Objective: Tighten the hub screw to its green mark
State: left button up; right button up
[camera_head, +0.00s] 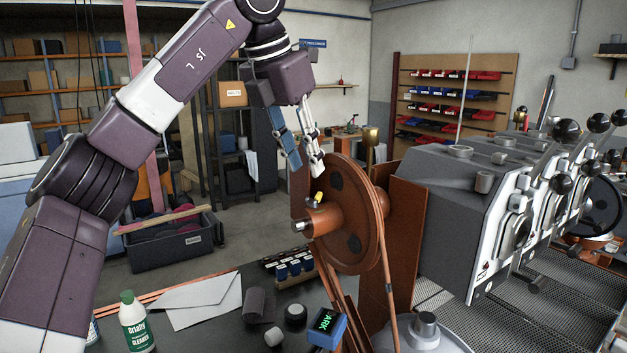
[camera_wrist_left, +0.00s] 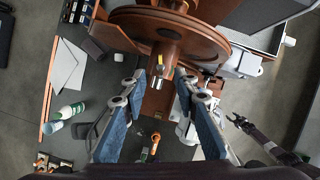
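The hub screw (camera_head: 318,198) is a small yellow-headed part standing on the hub (camera_head: 322,220) of the brown wheel (camera_head: 352,215). In the left wrist view the yellow screw (camera_wrist_left: 161,61) lies between and just beyond the fingertips. My left gripper (camera_head: 308,168) is open and empty, above the screw and apart from it; its blue-padded fingers also show in the left wrist view (camera_wrist_left: 159,76). I cannot make out a green mark at the screw. My right gripper (camera_wrist_left: 238,121) is small in the left wrist view; its opening is unclear.
The grey machine (camera_head: 465,205) with levers stands right of the wheel. On the dark bench are a cleaner bottle (camera_head: 135,325), white envelopes (camera_head: 200,300), a dark cylinder (camera_head: 256,305) and a rack of small blue-and-dark items (camera_head: 290,268). Space left of the wheel is clear.

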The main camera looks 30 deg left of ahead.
aim_at(313, 194)
pick_arm(q)
jog(key=f, duration=0.3)
jog(key=shift+w+d+f, duration=0.1)
jog(key=shift+w+d, duration=0.05)
jog(key=shift+w, duration=0.05)
jog(key=x, duration=0.2)
jog(key=p+x, duration=0.1)
jog(key=x, duration=0.1)
jog(key=shift+w, duration=0.25)
jog(key=shift+s, duration=0.1)
jog(key=shift+c, duration=1)
grip_shut()
pick_arm(e)
jog(key=shift+s+r, duration=0.55)
jog(key=shift+s, duration=0.15)
